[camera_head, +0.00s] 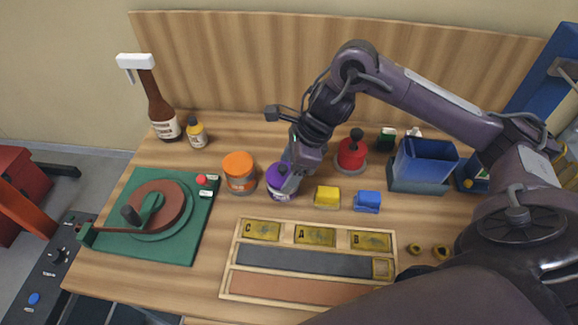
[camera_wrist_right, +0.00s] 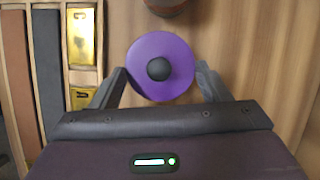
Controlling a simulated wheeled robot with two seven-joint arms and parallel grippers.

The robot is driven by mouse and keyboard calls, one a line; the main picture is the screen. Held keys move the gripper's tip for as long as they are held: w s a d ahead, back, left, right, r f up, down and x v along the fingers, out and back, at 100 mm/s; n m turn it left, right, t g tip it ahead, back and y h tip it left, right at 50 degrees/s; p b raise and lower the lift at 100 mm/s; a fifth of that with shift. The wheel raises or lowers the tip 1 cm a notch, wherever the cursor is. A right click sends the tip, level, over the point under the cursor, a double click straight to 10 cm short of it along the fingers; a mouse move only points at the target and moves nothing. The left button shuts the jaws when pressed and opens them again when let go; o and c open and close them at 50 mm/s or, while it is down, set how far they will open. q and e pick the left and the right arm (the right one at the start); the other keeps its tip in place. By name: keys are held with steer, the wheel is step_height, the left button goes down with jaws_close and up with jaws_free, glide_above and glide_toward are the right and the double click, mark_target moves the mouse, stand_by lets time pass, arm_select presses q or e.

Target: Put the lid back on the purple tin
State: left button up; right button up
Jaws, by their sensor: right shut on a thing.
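The purple tin (camera_head: 283,191) stands upright on the bench, right of the orange jar, with a pale label on its side. Its purple lid (camera_wrist_right: 160,68), a round disc with a black knob, fills the middle of the right wrist view. In the head view the lid is at the top of the tin, partly behind my gripper; I cannot tell whether it is fully seated. My right gripper (camera_head: 289,178) reaches down from the right, its fingers (camera_wrist_right: 161,70) closed on opposite sides of the lid's rim. My left gripper is not in view.
The orange jar (camera_head: 239,174) stands close on the left. A red knobbed object (camera_head: 351,154), a yellow block (camera_head: 327,196) and a blue block (camera_head: 367,201) are to the right. The wooden rack (camera_head: 229,266) lies in front. A brown bottle (camera_head: 158,108) stands at the back left.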

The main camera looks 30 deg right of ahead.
stand_by(0.7)
steer(key=o, duration=1.1)
steer(key=shift+o, duration=0.2)
steer(key=shift+r+p, duration=3.05)
steer(key=shift+r, duration=0.5)
jaws_close()
